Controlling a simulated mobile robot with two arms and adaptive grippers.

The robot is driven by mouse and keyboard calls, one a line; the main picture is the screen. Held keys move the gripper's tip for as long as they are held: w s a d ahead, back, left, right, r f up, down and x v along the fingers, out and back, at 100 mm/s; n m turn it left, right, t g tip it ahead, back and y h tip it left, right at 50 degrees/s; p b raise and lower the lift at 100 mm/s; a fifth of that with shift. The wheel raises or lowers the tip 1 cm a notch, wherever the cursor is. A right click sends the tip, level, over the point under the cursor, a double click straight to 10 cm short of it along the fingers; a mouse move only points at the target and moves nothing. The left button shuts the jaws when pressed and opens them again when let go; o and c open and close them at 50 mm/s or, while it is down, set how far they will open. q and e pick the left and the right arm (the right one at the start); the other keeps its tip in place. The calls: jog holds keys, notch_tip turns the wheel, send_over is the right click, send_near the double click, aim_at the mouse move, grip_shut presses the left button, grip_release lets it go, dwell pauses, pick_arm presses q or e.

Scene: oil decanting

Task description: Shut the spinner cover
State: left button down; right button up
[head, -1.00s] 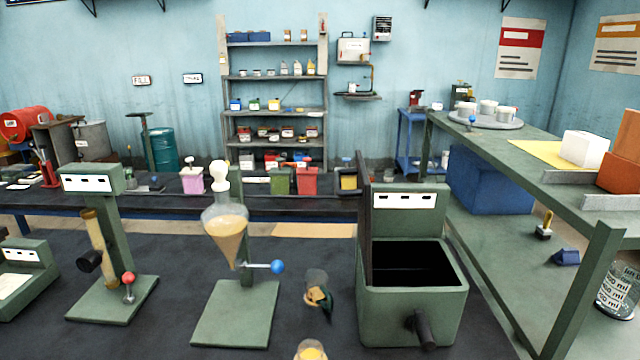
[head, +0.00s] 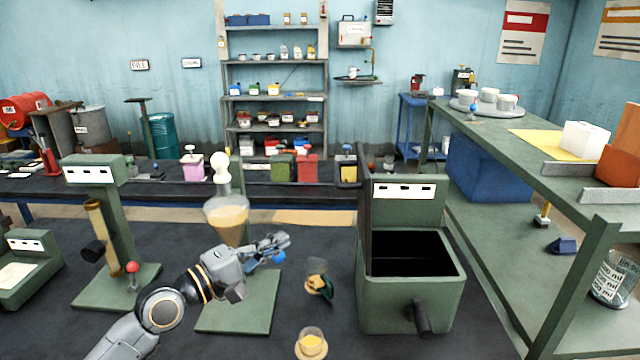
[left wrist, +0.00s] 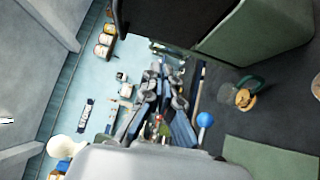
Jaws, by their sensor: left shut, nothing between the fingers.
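The spinner is a green box (head: 410,305) right of centre in the head view, with a dark open top and a dark handle on its front. Its cover (head: 364,215) is a dark panel standing upright at the box's left side, so the box is open. In the left wrist view the dark cover (left wrist: 165,18) and the green box (left wrist: 265,35) fill the top. My left gripper (head: 284,240) is shut and empty, left of the cover and apart from it, in front of the glass funnel's stand. Its fingers also show in the left wrist view (left wrist: 165,90). My right gripper is not in view.
A glass separating funnel (head: 228,215) with a blue-knobbed tap stands close behind my left gripper. A glass jug (head: 317,280) and a small glass of yellow liquid (head: 311,345) stand between gripper and spinner. A green bench (head: 490,200) is at the right.

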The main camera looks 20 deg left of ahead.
pick_arm(q)
notch_tip(320, 180, up, 6)
jog(key=w+a+n+t, duration=0.2)
jog(key=a+n, duration=0.1)
jog(key=w+d+r+p, duration=0.2)
jog(key=w+d+p, duration=0.5)
jog(key=w+d, duration=0.1)
jog(key=shift+w+d, duration=0.25)
jog(key=shift+w, duration=0.25)
jog(key=shift+w+r, duration=0.1)
